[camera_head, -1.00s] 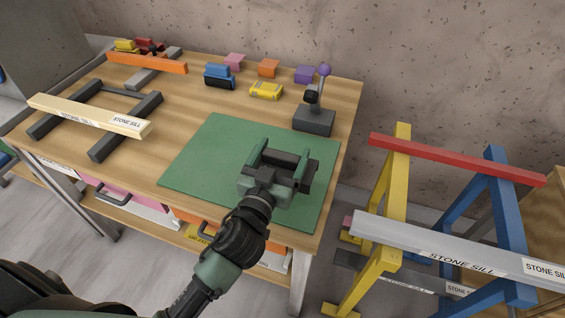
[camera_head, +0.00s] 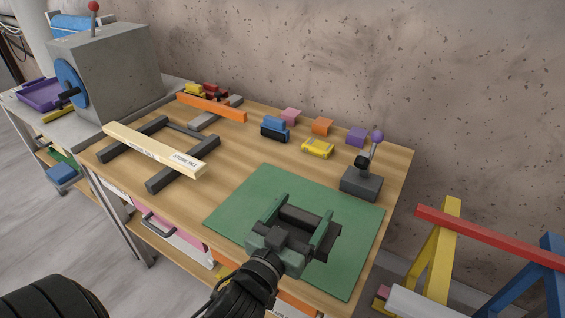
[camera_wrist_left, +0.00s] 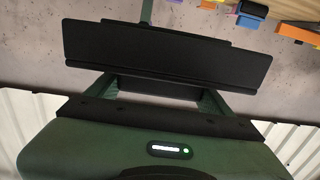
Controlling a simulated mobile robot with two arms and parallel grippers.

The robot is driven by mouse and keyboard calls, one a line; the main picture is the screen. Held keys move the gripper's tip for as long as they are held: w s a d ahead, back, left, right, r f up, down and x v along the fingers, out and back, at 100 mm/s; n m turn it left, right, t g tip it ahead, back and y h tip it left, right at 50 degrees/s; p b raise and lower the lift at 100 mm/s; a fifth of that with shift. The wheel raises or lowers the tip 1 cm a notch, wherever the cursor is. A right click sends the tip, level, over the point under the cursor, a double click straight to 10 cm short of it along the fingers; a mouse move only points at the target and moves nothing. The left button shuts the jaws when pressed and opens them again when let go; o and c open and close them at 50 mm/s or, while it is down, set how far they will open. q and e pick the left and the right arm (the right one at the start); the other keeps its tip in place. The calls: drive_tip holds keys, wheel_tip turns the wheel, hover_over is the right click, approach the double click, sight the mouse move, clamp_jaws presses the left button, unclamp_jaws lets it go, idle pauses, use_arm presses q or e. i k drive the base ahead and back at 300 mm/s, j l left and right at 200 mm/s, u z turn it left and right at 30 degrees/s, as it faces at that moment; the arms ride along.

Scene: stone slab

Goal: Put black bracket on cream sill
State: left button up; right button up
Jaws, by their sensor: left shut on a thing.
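The black bracket (camera_head: 300,217) is held between the green fingers of my left gripper (camera_head: 296,222), above the green mat (camera_head: 232,207). In the left wrist view the bracket (camera_wrist_left: 165,52) is a wide dark bar across the jaws. My left gripper is to the right of the sill and nearer the front edge. My right gripper is not in view.
Small blocks and toy-like clamps, including a yellow one (camera_head: 318,148), line the table's back. An orange bar (camera_head: 212,107) lies behind the sill. A grey base with a purple-knobbed lever (camera_head: 361,184) stands behind the mat. Bare wood lies between sill and mat.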

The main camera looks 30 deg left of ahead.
sight(154, 151)
drive_tip(key=j, duration=2.15)
